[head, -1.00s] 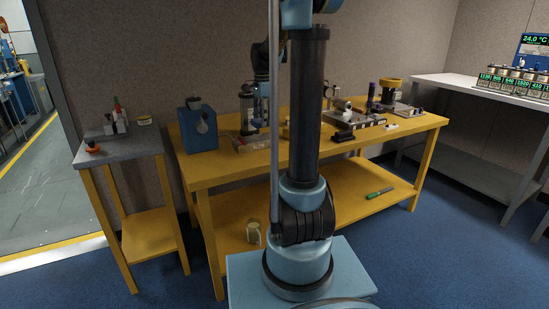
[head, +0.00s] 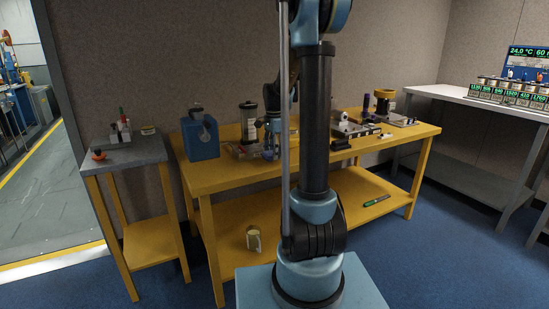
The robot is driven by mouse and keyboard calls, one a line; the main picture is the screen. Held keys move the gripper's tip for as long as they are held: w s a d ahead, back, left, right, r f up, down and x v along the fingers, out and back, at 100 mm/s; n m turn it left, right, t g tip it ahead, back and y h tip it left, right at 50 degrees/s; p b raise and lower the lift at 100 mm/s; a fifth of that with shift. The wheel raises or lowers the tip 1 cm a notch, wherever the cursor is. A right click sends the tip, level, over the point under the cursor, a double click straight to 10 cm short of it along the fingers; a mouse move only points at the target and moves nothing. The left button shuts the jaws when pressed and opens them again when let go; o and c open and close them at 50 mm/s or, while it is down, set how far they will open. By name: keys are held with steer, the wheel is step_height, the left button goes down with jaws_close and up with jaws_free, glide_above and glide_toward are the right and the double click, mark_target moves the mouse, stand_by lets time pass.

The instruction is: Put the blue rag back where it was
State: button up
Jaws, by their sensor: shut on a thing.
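My gripper (head: 270,142) is small and dark in the head view, left of my arm's column and low over the back of the yellow workbench. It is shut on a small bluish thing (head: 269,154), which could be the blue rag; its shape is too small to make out. My arm hides part of the bench behind it. A jar with a dark lid (head: 248,120) stands just left of the gripper.
The yellow workbench (head: 215,180) has a lower shelf with a mug (head: 254,239) and a green marker (head: 377,200). Fixtures and tools crowd its right half. A small side table (head: 135,153) stands at left, a pale bench (head: 455,97) at right. Blue floor is open at front right.

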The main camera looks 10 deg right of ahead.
steer(key=shift+f, duration=1.15)
steer(key=shift+f, duration=0.1)
steer(key=o, duration=1.1)
step_height(320, 180, up, 12)
steer(key=s+n, duration=0.4)
steer(key=s, duration=0.6)
steer(key=s+f+n+t, duration=0.1)
steer(key=s+f+n, duration=0.4)
steer(key=s, duration=0.7)
steer(key=s+f+n+t, duration=0.1)
steer(key=s+f+n, duration=0.4)
steer(key=s+f, duration=0.4)
steer(key=s, duration=0.3)
steer(key=shift+s+d+n, duration=0.2)
steer(key=shift+s+n, duration=0.15)
steer(key=shift+n, duration=0.05)
